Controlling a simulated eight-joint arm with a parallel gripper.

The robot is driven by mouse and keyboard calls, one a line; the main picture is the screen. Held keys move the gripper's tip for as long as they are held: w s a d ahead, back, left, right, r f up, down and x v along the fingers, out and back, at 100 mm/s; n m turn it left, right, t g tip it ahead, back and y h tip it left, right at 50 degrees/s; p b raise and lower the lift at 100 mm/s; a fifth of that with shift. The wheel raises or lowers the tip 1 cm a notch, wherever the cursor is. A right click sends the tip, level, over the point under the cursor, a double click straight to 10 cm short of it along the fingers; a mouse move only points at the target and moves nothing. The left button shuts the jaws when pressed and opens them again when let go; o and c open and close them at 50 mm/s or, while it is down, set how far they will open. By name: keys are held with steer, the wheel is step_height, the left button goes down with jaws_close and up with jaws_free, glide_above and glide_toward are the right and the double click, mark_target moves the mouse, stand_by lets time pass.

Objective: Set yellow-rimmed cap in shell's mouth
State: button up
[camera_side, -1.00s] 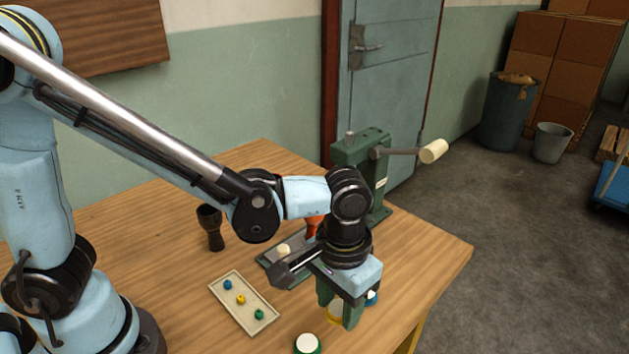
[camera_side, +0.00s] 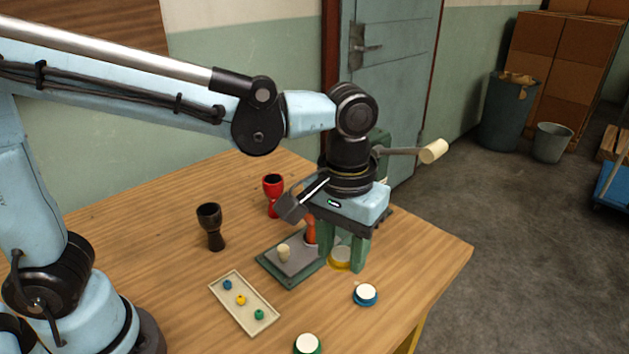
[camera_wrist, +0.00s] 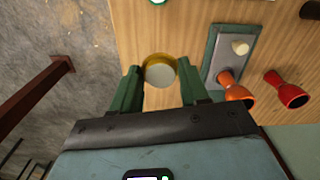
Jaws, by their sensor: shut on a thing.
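My gripper (camera_side: 342,258) is shut on the yellow-rimmed cap (camera_side: 340,260) and holds it above the table. In the wrist view the cap (camera_wrist: 160,71) shows a pale top and yellow rim between my green fingers (camera_wrist: 161,86). The orange goblet shell (camera_side: 310,232) stands by the grey plate of the green press, partly hidden by my gripper; in the wrist view, it (camera_wrist: 229,84) is right of the cap, apart from it. A red goblet shell (camera_side: 273,193) and a dark one (camera_side: 210,226) stand further left in the side view.
The green hand press (camera_side: 380,150) with its lever stands behind my gripper. A cream peg (camera_side: 284,253) is on its plate (camera_side: 292,268). A blue-rimmed cap (camera_side: 365,294), a green-rimmed cap (camera_side: 307,344) and a tray (camera_side: 263,325) of small coloured pieces lie on the near table.

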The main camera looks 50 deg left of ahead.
steer(key=w+a+r+n, duration=0.2)
steer(key=w+a, duration=0.3)
steer(key=a, duration=0.3)
steer(key=w+a+r+n, duration=0.1)
steer(key=w+a+r, duration=0.1)
steer(key=w+a, duration=0.35)
steer(key=shift+s+a+f, duration=0.2)
steer(key=shift+a+f, duration=0.1)
steer(key=shift+f, duration=0.65)
steer(key=shift+s+a+f, duration=0.25)
steer(key=shift+a+f, duration=0.05)
steer(key=shift+f, duration=0.7)
steer(key=shift+s+a+f, duration=0.2)
steer(key=shift+a+f, duration=0.1)
steer(key=shift+f, duration=0.65)
steer(key=shift+f, duration=0.2)
steer(key=o, duration=1.5)
steer(key=shift+c, duration=0.2)
steer(key=shift+r, duration=0.1)
steer(key=shift+r, duration=2.9)
